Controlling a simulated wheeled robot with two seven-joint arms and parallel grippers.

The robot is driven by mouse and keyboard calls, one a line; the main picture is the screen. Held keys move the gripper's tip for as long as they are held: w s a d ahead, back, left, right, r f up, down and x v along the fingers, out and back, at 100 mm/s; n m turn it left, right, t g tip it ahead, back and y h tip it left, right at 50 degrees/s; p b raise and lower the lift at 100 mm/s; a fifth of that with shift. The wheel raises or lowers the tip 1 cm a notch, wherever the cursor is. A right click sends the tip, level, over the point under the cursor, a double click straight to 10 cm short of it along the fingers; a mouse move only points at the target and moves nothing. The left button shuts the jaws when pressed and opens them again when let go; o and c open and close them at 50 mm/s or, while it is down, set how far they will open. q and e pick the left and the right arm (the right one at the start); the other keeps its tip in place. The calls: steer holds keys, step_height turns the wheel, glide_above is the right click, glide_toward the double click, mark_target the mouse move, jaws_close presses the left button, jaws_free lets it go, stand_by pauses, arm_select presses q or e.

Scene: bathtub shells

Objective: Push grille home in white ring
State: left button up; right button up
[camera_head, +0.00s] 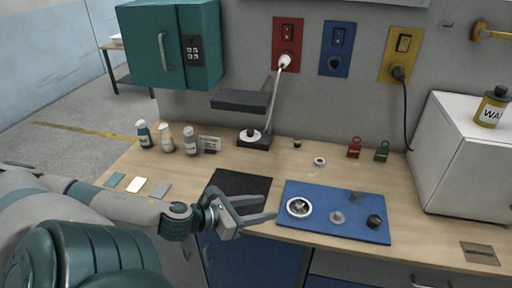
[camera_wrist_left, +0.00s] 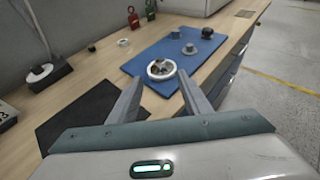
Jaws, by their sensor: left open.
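The white ring (camera_head: 290,209) lies on the left part of a blue mat (camera_head: 320,229). It also shows in the left wrist view (camera_wrist_left: 151,73), just beyond my fingertips. A grey piece that looks like the grille (camera_head: 299,206) sits inside the ring; I cannot tell how deep it is or whether it is level. My left gripper (camera_head: 270,206) is open and empty, to the left of the ring and apart from it. In the left wrist view its two fingers (camera_wrist_left: 160,81) point toward the ring. My right gripper is not in view.
On the mat's right are a grey knob-like part (camera_head: 337,217), another grey part (camera_head: 356,197) and a black part (camera_head: 374,222). A black mat (camera_head: 241,184) lies to the left. A white box (camera_head: 460,160) stands at the right. Bottles (camera_head: 166,139) stand at the back left.

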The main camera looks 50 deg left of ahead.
arm_select(q)
steer(key=shift+s+a+r, duration=0.15)
steer(key=shift+s+r, duration=0.1)
steer(key=shift+s, duration=0.3)
steer(key=shift+s, duration=0.1)
stand_by(0.8)
